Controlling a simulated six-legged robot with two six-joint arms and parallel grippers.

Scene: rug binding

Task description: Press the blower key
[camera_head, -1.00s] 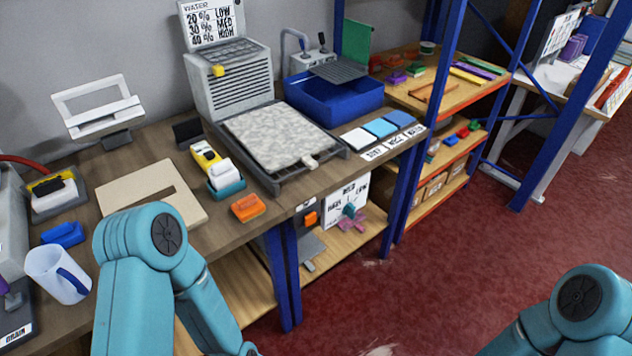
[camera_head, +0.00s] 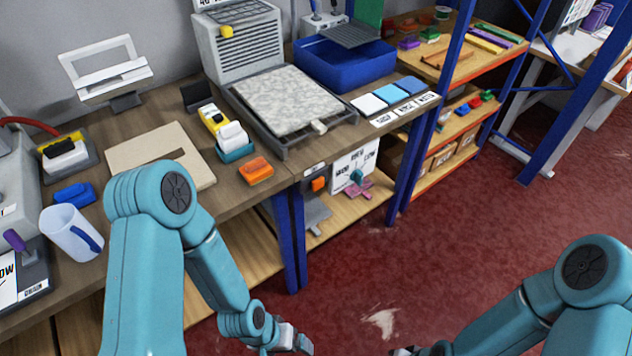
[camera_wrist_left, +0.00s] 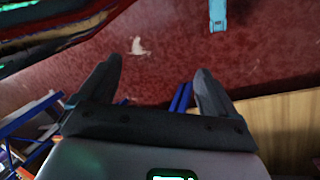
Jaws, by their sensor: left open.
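No key labelled as the blower key can be read. A grey louvred unit with a yellow knob (camera_head: 226,31) stands behind a pale textured slab (camera_head: 288,100) on a grey tray. Below the table edge are a small orange switch (camera_head: 318,184) and a white dial panel (camera_head: 352,168) with a teal and pink knob. My left gripper (camera_head: 288,340) is low in front of the table, well below these parts. In the left wrist view its fingers (camera_wrist_left: 160,72) are apart, empty, over the red floor. My right gripper (camera_head: 405,350) is cut by the bottom edge; its jaws are unclear.
An orange block (camera_head: 256,170), a yellow and white tool (camera_head: 229,132), a tan board (camera_head: 158,150) and a clear mug (camera_head: 72,232) stand on the table. A blue bin (camera_head: 345,60) is behind. Blue posts (camera_head: 297,240) carry a lower shelf. The red floor is open at right.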

